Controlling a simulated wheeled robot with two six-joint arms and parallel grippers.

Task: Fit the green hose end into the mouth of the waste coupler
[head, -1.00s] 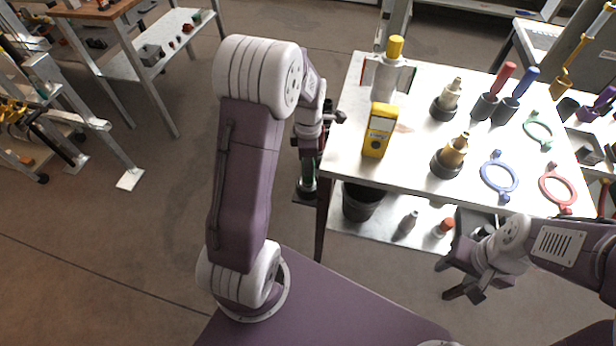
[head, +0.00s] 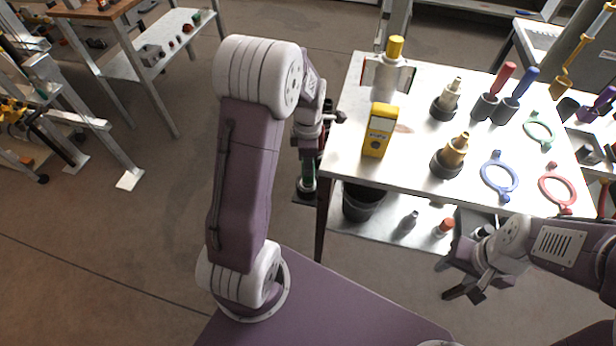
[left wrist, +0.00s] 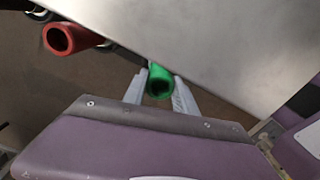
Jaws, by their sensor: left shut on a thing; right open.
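In the left wrist view my left gripper (left wrist: 160,76) is shut on the green hose end (left wrist: 159,88), a short green tube with its dark open mouth facing the camera. In the head view the left wrist hangs beside the left edge of the metal table, and its fingers cannot be made out. A green piece with a dark ringed base (head: 306,187) shows below that wrist; I cannot tell if it is the waste coupler. The coupler's mouth is not clearly seen in either view. My right gripper (head: 464,278) is open and empty in front of the table.
A red hose end (left wrist: 62,39) is left of the green one in the left wrist view. The metal table (head: 347,148) holds a yellow meter (head: 379,130), brass fittings (head: 454,152) and coloured rings. A black bucket (head: 362,201) stands on its lower shelf.

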